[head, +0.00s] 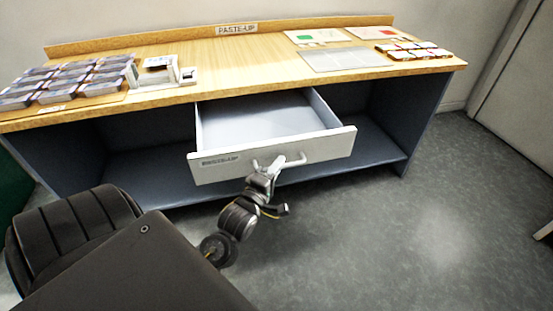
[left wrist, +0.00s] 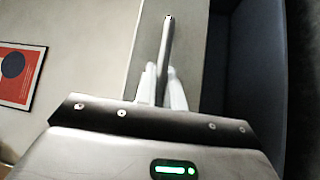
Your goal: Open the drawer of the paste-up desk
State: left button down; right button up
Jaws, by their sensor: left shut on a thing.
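The paste-up desk (head: 250,66) has a wooden top and dark blue-grey sides. Its light grey drawer (head: 225,168) stands out from the desk front, and its inside looks empty. The drawer front carries a label and a bar handle (head: 297,160). My left gripper (head: 266,166) is at the handle's left part and is shut on it. In the left wrist view the two fingers of my left gripper (left wrist: 163,82) close around the handle (left wrist: 167,42), seen end-on along its bar. My right gripper is not in view.
Stacked grey blocks (head: 70,80) and a white holder (head: 160,70) stand on the desk's left. A pale sheet (head: 345,59), cards (head: 318,36) and red-and-white pieces (head: 412,50) lie on the right. The floor (head: 420,220) to the right is clear.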

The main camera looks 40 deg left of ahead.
pick_arm(q)
jog(key=c, duration=1.5)
grip_release()
jog(key=shift+s, duration=0.1)
jog(key=v, duration=1)
jog(key=shift+s, duration=0.3)
